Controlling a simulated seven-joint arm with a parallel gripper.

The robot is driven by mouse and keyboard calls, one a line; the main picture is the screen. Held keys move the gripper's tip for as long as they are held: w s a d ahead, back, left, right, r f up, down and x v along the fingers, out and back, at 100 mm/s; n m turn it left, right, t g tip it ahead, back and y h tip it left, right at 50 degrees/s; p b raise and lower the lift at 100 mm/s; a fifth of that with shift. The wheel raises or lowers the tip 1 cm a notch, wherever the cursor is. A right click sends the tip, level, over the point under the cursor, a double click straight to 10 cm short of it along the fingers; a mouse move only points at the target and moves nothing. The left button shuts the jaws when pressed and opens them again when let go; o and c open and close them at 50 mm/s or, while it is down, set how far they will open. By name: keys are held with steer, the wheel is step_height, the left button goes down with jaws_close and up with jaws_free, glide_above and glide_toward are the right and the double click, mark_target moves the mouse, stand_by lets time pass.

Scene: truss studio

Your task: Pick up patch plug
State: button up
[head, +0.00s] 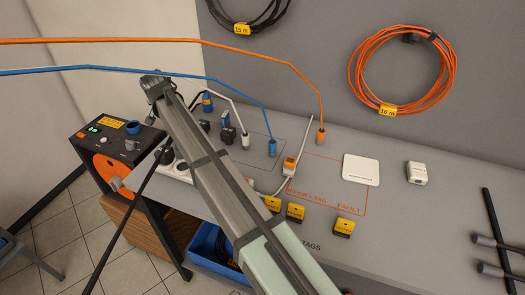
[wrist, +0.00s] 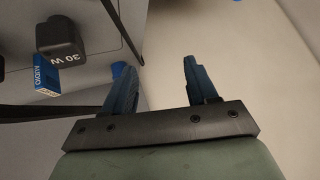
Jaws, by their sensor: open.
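My gripper (head: 153,80) is at the far left end of my arm, up and left of the plugs. In the wrist view my gripper (wrist: 160,66) is open, its two blue fingers apart with nothing between them.
A black block marked 30 W (wrist: 61,40) and a blue AUDIO box (wrist: 46,75) lie left of the fingers. A black unit with an orange front (head: 108,165) stands at the left. Yellow tags (head: 295,211) and a white plate (head: 361,169) lie right of my arm. Orange and blue cables hang overhead.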

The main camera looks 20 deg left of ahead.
steer(key=w+d+r+m+g+h, duration=0.1)
steer(key=w+d, duration=0.2)
steer(key=d, duration=0.6)
steer(key=w+d+r+h, duration=0.1)
steer(key=w+d+h, duration=0.1)
steer(key=d, duration=0.6)
steer(key=g+h, duration=0.2)
steer(key=g, duration=0.2)
glide_toward(272, 142)
steer(key=shift+w+d+f, duration=0.1)
steer(key=shift+w+f, duration=0.15)
steer(key=shift+f, duration=1.8)
steer(key=shift+w+f, duration=0.2)
steer(key=shift+f, duration=1.9)
steer(key=shift+w+d+f, duration=0.1)
steer(key=shift+w+f, duration=0.15)
steer(key=shift+f, duration=1.8)
steer(key=shift+c, duration=0.5)
jaws_close()
